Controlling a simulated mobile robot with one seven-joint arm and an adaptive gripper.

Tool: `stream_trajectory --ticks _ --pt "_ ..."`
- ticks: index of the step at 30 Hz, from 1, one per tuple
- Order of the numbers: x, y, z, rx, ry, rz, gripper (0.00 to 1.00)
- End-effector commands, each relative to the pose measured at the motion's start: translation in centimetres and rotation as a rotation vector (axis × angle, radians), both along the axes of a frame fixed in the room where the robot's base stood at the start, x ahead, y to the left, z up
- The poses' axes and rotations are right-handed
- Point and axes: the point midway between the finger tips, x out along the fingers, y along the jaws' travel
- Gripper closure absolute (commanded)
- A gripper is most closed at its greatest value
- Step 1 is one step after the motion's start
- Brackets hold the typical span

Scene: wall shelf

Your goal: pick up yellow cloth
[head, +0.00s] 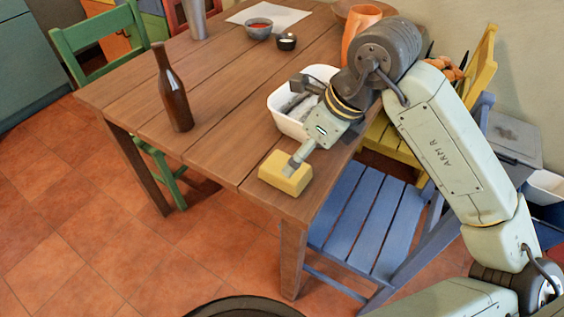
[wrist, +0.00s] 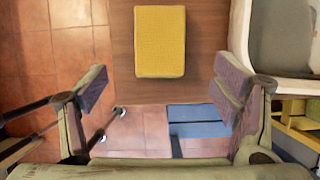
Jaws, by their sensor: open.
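The yellow cloth (head: 285,174) is a small block-like shape lying on the table's front right corner. In the wrist view the yellow cloth (wrist: 160,41) lies ahead of the fingers, near the table edge, with a woven surface. My gripper (wrist: 157,92) is open, with its fingers spread wide and nothing between them. In the head view my gripper (head: 293,166) is at the cloth and overlaps its upper part. I cannot tell from that view whether it touches the cloth.
The wooden table (head: 225,150) holds a brown bottle (head: 173,95), a white bin (head: 290,124) near the arm, bowls (head: 258,29) and an orange vase (head: 357,30). A blue chair (head: 362,220) stands at the table's right side. The tabletop left of the cloth is clear.

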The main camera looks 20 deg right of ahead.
Motion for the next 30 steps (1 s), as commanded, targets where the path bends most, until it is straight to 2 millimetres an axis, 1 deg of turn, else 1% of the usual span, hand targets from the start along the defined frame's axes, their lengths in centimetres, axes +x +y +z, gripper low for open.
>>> stream_trajectory --ticks 3,6,11,19,22,28,30 --pt "0.6 0.5 -1.7 0.003 0.001 0.002 0.18" --pt "0.9 0.7 -2.6 0.001 0.0 0.003 0.18" --pt "1.3 1.1 -3.6 0.004 0.0 0.003 0.18" --pt "2.5 2.0 -7.1 0.004 -0.001 0.003 0.18" --pt "2.7 2.1 -7.6 0.002 -0.001 0.003 0.18" --pt "2.7 2.1 -7.7 0.001 -0.002 0.002 0.18" --pt "2.7 2.1 -7.7 0.001 -0.002 0.002 0.23"
